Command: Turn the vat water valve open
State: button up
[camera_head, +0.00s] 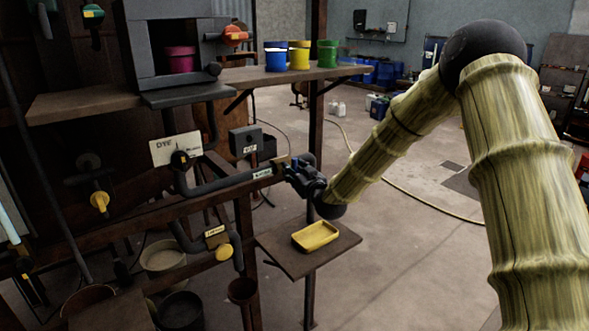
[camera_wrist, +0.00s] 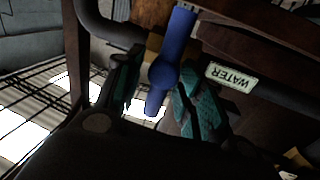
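The water valve has a long blue handle with a round hub (camera_wrist: 163,74), seen close up in the wrist view on a dark pipe. A WATER label (camera_wrist: 231,77) is on the pipe to its right. My gripper (camera_wrist: 161,78) has its two teal-padded fingers on either side of the blue handle. A narrow gap shows on the left side; I cannot tell whether the right finger touches it. In the head view my gripper (camera_head: 288,168) is at the pipe's end, beside the small label (camera_head: 262,173), and hides most of the valve.
A yellow tray (camera_head: 316,236) sits on a small shelf below my gripper. A DYE sign (camera_head: 176,149) and yellow-knobbed valves (camera_head: 223,252) are to the left. Blue (camera_head: 276,56), yellow (camera_head: 299,55) and green (camera_head: 327,53) pots stand on the upper shelf. Open floor lies right.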

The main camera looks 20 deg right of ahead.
grip_shut()
